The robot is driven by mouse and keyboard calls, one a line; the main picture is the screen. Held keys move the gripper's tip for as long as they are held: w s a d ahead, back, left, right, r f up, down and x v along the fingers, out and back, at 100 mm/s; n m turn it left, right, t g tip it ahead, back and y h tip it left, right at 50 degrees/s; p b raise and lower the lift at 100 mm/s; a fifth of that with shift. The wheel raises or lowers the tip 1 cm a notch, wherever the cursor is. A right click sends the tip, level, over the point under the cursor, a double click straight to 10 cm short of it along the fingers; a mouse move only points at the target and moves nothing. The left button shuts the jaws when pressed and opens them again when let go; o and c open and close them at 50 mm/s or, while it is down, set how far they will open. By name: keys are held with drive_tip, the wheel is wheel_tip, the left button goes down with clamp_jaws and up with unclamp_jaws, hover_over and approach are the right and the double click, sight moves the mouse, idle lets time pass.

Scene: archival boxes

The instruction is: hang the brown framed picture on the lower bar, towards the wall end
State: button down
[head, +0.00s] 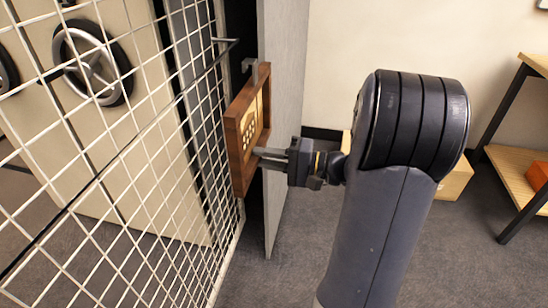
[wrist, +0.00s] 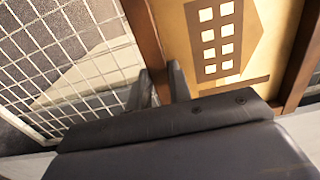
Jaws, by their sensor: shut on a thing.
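The brown framed picture (head: 236,130) hangs upright in the air beside the wire mesh panel, seen at a steep angle in the head view. A grey hook (head: 250,66) stands up from its top edge. My gripper (head: 258,153) is shut on the picture's frame; the wrist view also shows the fingers (wrist: 163,85) on the side rail of the picture (wrist: 265,55). A grey bar (head: 226,41) shows at the mesh near the hook's height, left of the hook and apart from it. I cannot tell whether it is the lower bar.
The white wire mesh panel (head: 110,145) fills the left, with a cream door and black handwheel (head: 92,62) behind it. A grey upright panel (head: 284,110) stands right behind the picture. A wooden shelf unit (head: 515,175) is at the far right. A cardboard box (head: 456,180) sits behind my arm.

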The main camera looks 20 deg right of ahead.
drive_tip(key=shift+p+x, duration=0.4)
drive_tip(key=shift+x, duration=2.45)
drive_tip(key=shift+r, duration=0.3)
drive_tip(key=shift+w+a, duration=0.3)
drive_tip(key=shift+a, duration=0.05)
drive_tip(key=shift+w+a+b, duration=0.2)
drive_tip(key=shift+a+b, duration=0.1)
drive_tip(key=shift+w+a, duration=0.2)
drive_tip(key=shift+a, duration=0.1)
drive_tip(key=shift+w+a+b, duration=0.3)
drive_tip(key=shift+w+a, duration=0.1)
drive_tip(key=shift+a, duration=0.2)
